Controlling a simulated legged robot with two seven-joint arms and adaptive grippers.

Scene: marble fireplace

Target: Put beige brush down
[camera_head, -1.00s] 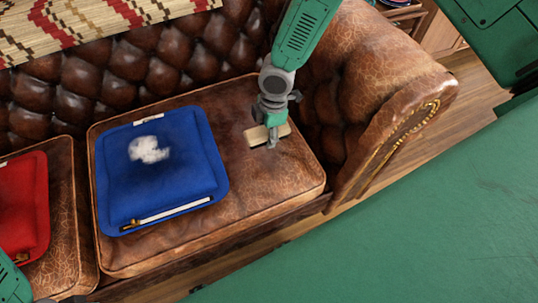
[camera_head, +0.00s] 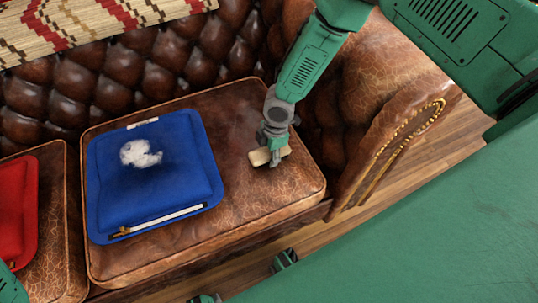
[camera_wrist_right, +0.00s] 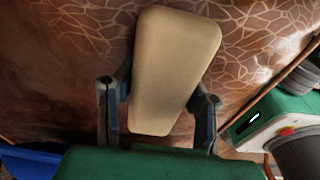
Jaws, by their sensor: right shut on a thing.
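The beige brush (camera_head: 269,156) is a pale, flat, block-like piece over the right part of the brown leather sofa cushion (camera_head: 240,118). My right gripper (camera_head: 270,159) is shut on it from above. In the right wrist view the brush (camera_wrist_right: 174,70) sits between the two fingers of the right gripper (camera_wrist_right: 160,115), its broad pale face showing and its narrower end between the fingers. I cannot tell whether the brush touches the leather. The brush's underside is hidden.
A blue cushion (camera_head: 155,190) with a white fluffy patch (camera_head: 140,153) lies left of the brush. A red cushion (camera_head: 17,210) is at the far left. The sofa's armrest (camera_head: 385,100) rises to the right. Bare leather surrounds the brush.

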